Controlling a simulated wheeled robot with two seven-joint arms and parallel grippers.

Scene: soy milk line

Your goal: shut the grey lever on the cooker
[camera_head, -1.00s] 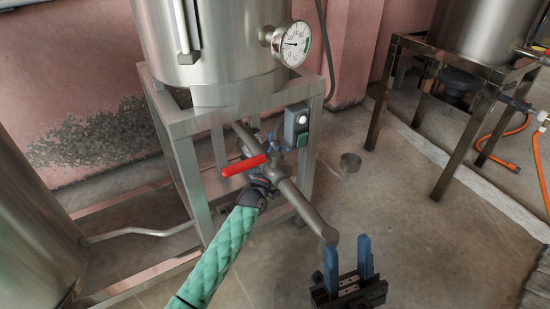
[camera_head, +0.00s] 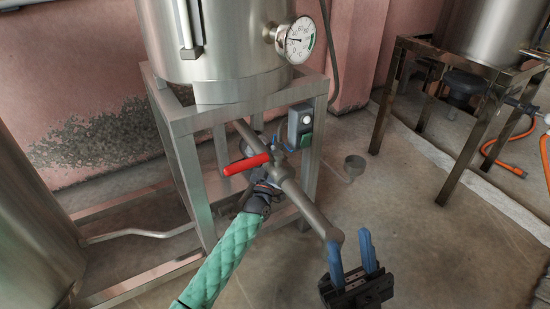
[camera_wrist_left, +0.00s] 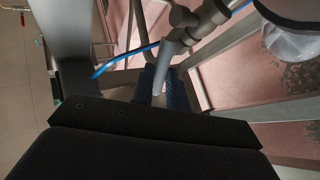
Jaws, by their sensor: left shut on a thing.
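The cooker (camera_head: 238,82) is a steel vessel on a square metal frame, with a pipe (camera_head: 308,205) running out toward me below it. A red lever (camera_head: 247,164) sits on this pipe. The grey lever (camera_wrist_left: 168,60) shows in the left wrist view, running down between the blue fingers of my left gripper (camera_wrist_left: 163,88), which is shut on it. In the head view my left arm in its green sleeve reaches under the pipe, and the pipe hides the left fingertips. My right gripper (camera_head: 352,240) is open and empty, its left finger overlapping the pipe's end in the picture.
A dial gauge (camera_head: 297,41) and a switch box (camera_head: 300,126) are on the cooker and its frame. A second vessel on a brown stand (camera_head: 384,110) is at the right, with an orange hose (camera_head: 500,150). The floor between the stands is mostly clear.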

